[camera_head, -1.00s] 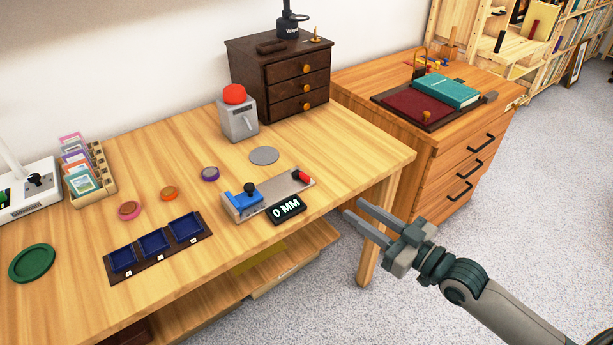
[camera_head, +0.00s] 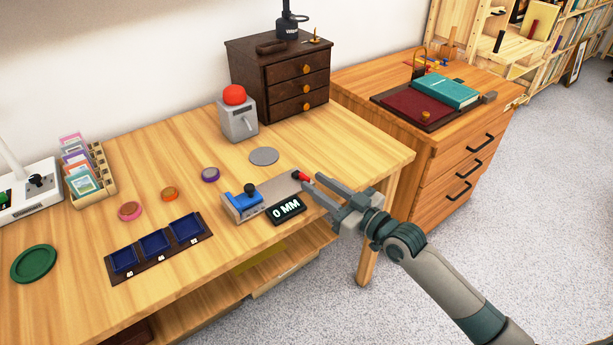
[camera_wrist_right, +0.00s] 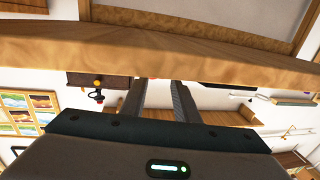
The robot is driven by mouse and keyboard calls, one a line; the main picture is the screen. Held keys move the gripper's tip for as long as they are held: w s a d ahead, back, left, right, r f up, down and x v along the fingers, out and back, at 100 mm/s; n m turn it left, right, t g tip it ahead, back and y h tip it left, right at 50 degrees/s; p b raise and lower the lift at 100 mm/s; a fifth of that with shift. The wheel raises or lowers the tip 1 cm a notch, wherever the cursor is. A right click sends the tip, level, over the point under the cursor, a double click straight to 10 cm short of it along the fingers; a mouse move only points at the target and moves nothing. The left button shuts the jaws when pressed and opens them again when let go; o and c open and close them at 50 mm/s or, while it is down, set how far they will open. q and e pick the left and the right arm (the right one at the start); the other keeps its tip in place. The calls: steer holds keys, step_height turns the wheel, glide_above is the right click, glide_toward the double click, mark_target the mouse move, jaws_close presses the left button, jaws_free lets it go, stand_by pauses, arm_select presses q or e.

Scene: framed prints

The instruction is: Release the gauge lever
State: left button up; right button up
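The gauge (camera_head: 268,193) lies near the front right edge of the wooden table. It is a grey bar with a blue block (camera_head: 246,200) and a black knob at its left end. Its red-tipped lever (camera_head: 302,175) is at the right end. The display (camera_head: 286,210) reads 0 MM. My right gripper (camera_head: 312,188) is open, its fingertips close to the red lever tip; I cannot tell whether they touch. My left gripper is not in view.
The table edge (camera_wrist_right: 160,55) crosses the right wrist view just beyond the fingers. A grey box with a red button (camera_head: 237,117), coloured discs and a blue three-part tray (camera_head: 155,245) stand on the table. A drawer cabinet (camera_head: 455,160) stands to the right.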

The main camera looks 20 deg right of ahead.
mark_target(309, 179)
steer(key=shift+x, duration=2.15)
jaws_close()
